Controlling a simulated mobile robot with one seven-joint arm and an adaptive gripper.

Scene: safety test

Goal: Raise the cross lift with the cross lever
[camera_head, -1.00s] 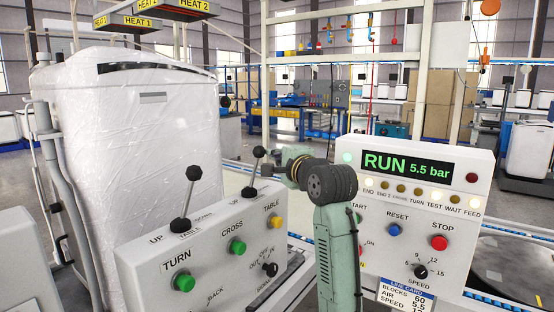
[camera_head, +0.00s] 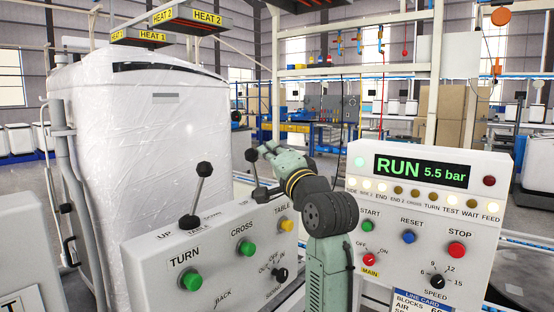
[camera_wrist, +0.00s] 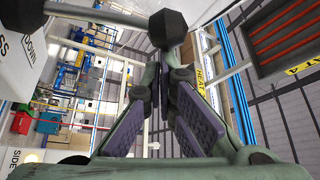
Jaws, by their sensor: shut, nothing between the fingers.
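The cross lever (camera_head: 252,157), a thin rod with a black knob, stands at the right of the grey control box (camera_head: 165,250) in the head view and leans left. Its own label is mostly hidden there. In the wrist view its knob (camera_wrist: 172,28) is just beyond my fingertips, with a panel reading "DOWN" and a cut-off "SS" at left. My gripper (camera_head: 266,149) is shut and empty, to the right of the knob; touching or slightly apart, I cannot tell. I cannot pick out the cross lift.
A second lever (camera_head: 204,170) with a table label stands to the left. The box carries green buttons, a yellow button and a black selector. A panel (camera_head: 420,215) right of my arm reads RUN 5.5 bar. A big plastic-wrapped block (camera_head: 150,140) stands behind the box.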

